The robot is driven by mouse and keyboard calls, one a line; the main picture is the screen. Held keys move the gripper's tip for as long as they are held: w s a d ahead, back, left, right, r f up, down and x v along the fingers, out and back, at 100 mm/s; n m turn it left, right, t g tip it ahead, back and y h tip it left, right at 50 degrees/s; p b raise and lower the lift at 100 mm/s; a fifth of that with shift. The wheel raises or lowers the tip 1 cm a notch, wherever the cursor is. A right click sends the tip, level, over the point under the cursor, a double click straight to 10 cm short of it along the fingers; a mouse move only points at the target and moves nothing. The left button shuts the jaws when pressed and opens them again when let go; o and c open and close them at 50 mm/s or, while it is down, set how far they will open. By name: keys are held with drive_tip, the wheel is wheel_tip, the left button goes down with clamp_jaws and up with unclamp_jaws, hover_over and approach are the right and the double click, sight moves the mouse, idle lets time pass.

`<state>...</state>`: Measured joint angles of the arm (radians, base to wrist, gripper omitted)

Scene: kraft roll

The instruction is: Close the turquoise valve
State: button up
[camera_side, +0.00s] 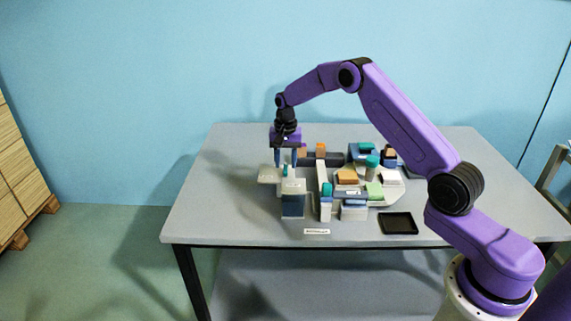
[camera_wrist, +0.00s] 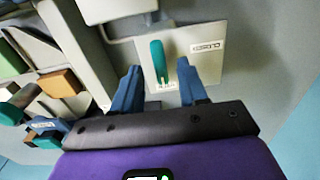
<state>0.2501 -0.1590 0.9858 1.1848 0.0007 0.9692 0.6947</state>
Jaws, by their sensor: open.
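The turquoise valve handle (camera_wrist: 158,62) shows in the wrist view as a rounded bar on a pale plate (camera_wrist: 225,50) with a small dark-lettered label. In the side view a small turquoise piece (camera_side: 285,170) shows below my gripper (camera_side: 286,160), on a pale block at the left of the fixture. My gripper (camera_wrist: 160,82) is open, its two blue fingers apart on either side of the handle's near end in the wrist view. I cannot tell whether a finger touches the handle. Other turquoise pieces (camera_side: 372,161) stand further right on the fixture.
Blocks in orange (camera_side: 347,177), green (camera_side: 374,190) and white crowd the fixture right of my gripper. A black tray (camera_side: 398,223) lies at the table's front. A label plate (camera_side: 317,231) lies nearby. The table's left side (camera_side: 215,200) is clear.

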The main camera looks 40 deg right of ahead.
drive_tip(key=shift+f, duration=0.7)
clamp_jaws()
